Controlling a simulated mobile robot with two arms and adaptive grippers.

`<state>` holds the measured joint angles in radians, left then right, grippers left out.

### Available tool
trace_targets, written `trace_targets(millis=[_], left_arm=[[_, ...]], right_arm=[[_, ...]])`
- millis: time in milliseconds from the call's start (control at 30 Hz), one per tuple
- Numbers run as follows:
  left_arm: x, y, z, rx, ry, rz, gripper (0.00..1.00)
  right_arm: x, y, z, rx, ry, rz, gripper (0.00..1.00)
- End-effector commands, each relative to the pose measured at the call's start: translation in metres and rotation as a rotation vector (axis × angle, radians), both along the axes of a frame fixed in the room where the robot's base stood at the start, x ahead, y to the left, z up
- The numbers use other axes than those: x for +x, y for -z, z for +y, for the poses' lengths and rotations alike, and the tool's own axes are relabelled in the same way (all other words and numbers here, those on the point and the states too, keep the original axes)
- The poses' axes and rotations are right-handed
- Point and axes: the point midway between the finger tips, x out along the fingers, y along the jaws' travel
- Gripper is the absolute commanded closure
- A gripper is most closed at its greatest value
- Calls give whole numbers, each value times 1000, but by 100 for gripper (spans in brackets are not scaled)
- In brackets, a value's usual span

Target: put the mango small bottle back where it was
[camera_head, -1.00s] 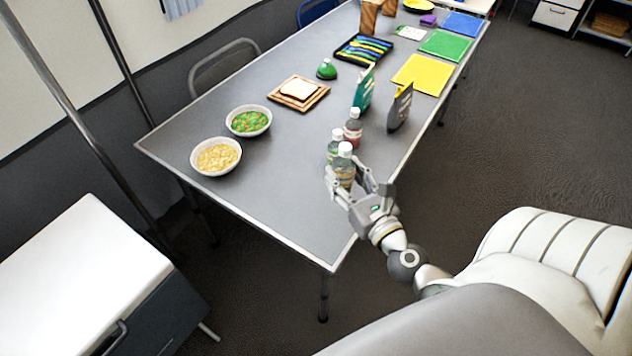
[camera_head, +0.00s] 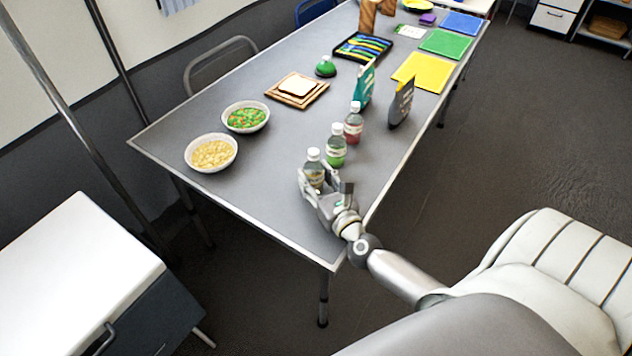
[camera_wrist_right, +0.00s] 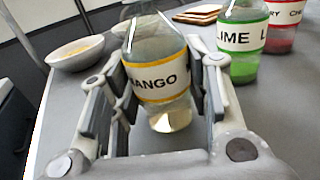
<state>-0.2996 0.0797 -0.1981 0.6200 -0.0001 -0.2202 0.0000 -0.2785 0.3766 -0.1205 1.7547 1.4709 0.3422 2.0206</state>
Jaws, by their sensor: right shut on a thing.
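The mango small bottle (camera_head: 314,170) is a clear bottle with a white cap and a yellow-edged label. In the right wrist view the mango bottle (camera_wrist_right: 157,72) stands between my fingers, its label partly readable. My right gripper (camera_head: 316,184) is shut on it at the near end of the grey table, and the fingers (camera_wrist_right: 155,100) press its sides. The bottle looks upright; I cannot tell whether its base touches the table. The green lime bottle (camera_head: 336,148) and the red cherry bottle (camera_head: 353,124) stand in a row behind it. My left gripper is not in view.
The grey table (camera_head: 270,205) has two bowls, one with pale food (camera_head: 211,153) and one with green food (camera_head: 246,117), left of the bottles. A grey pouch (camera_head: 401,103) and a teal pouch (camera_head: 364,86) stand beyond. The table's front left corner is clear.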

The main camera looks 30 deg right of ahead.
Motion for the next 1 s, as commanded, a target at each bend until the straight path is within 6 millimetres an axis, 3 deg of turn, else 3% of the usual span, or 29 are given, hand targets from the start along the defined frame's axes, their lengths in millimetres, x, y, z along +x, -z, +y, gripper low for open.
trace_targets(millis=[400, 433, 567, 1000], left_arm=[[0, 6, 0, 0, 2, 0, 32], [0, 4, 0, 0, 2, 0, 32], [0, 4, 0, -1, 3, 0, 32], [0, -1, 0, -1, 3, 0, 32]], right_arm=[[0, 5, 0, 1, 1, -1, 79], [0, 4, 0, 1, 1, -1, 52], [0, 3, 0, 1, 1, 0, 36], [0, -1, 0, 0, 1, -1, 35]])
